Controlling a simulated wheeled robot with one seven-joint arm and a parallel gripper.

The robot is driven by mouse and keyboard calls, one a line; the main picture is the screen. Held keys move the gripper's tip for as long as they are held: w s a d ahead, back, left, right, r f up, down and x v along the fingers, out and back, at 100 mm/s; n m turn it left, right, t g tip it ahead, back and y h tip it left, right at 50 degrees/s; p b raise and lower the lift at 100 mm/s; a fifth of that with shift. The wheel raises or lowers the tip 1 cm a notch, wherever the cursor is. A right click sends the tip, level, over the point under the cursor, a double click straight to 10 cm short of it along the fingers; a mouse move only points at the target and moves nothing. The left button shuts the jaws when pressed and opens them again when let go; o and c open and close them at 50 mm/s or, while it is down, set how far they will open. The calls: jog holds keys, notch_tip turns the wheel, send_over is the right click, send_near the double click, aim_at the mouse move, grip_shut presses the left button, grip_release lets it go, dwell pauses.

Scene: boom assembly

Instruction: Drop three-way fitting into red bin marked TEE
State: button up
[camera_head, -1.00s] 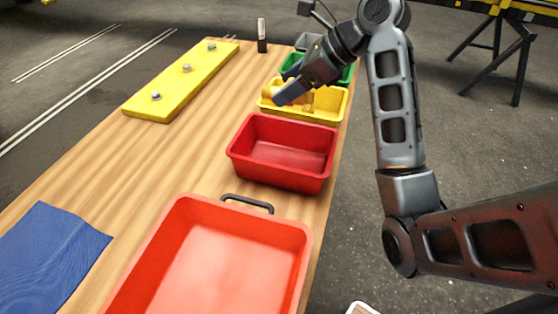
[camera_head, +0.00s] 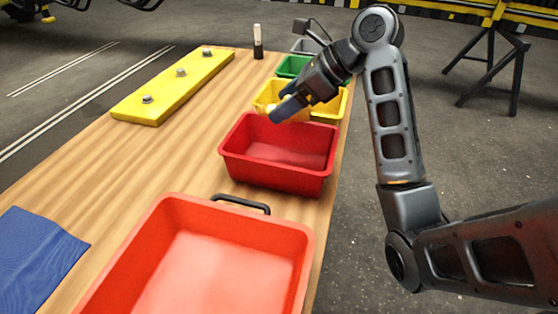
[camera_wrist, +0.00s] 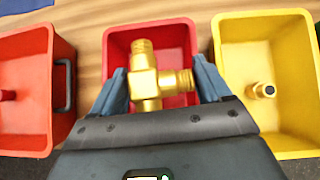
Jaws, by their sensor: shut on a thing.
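The three-way fitting (camera_wrist: 146,75) is a brass-coloured tee with three short branches. My gripper (camera_wrist: 163,78) is shut on it, with a blue finger on each side. In the wrist view the red bin (camera_wrist: 112,45) lies behind and below the fitting, and its visible floor looks empty. In the head view my gripper (camera_head: 287,107) is above the far edge of the red bin (camera_head: 277,178), near the yellow bin. The fitting is mostly hidden by the fingers there. No TEE marking is readable.
The yellow bin (camera_wrist: 285,130) holds a small metallic part. A large orange-red tray (camera_head: 150,225) with a black handle stands nearer, with a red item at the wrist view's left edge. Green and grey bins stand farther back. A yellow plate (camera_head: 175,88) and blue cloth (camera_head: 40,255) lie left.

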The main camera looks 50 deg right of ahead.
jog(key=o, duration=1.2)
jog(key=shift+c, duration=0.2)
jog(key=p+v, duration=0.3)
jog(key=v, duration=0.5)
jog(key=shift+f, duration=0.1)
